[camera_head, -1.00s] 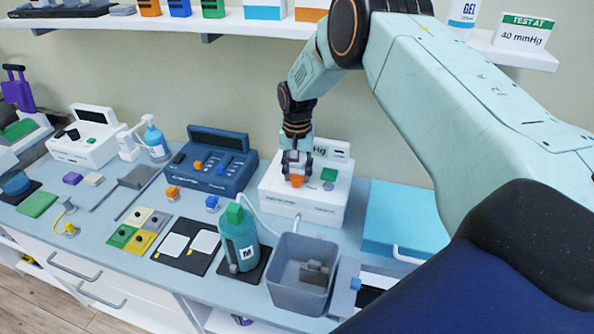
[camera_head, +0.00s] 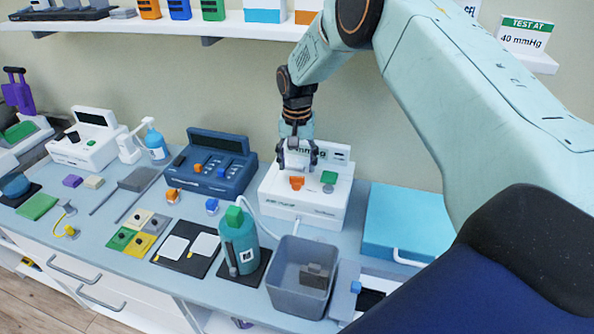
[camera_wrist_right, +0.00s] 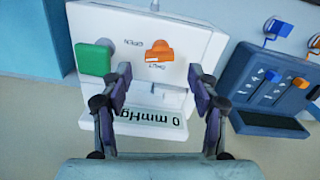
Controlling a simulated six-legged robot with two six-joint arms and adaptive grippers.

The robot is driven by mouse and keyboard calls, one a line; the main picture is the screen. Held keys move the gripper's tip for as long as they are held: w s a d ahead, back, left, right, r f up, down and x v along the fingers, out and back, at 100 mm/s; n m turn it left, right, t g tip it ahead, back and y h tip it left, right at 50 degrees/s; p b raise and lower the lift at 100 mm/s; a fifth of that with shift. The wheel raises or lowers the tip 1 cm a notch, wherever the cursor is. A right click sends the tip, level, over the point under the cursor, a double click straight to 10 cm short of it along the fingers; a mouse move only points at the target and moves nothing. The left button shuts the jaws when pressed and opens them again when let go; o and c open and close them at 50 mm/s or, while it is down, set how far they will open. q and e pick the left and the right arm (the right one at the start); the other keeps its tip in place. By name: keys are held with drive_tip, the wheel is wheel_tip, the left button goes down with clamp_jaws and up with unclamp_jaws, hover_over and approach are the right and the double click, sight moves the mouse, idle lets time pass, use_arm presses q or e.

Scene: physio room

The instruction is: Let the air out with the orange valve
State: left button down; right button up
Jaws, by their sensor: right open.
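The orange valve (camera_head: 297,183) sits on top of a white pressure unit (camera_head: 290,208), left of a green button (camera_head: 329,177). My right gripper (camera_head: 298,163) is open and empty just above and behind the valve. In the right wrist view the valve (camera_wrist_right: 159,54) lies just past the open fingertips (camera_wrist_right: 160,75), apart from them, with the green button (camera_wrist_right: 94,59) to its left. Small upside-down lettering is near the valve, hard to read. The unit's display (camera_wrist_right: 140,117) reads 0 mmHg. My left gripper is not in view.
A grey bin (camera_head: 300,277) and a teal bottle (camera_head: 239,243) stand in front of the unit. A blue device (camera_head: 213,160) is to its left, a light blue case (camera_head: 405,220) to its right.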

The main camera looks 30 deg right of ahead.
sight(297, 177)
wheel_tip(297, 177, up, 4)
drive_tip(key=shift+s+f, duration=0.1)
drive_tip(key=shift+f, duration=0.1)
idle(0.6)
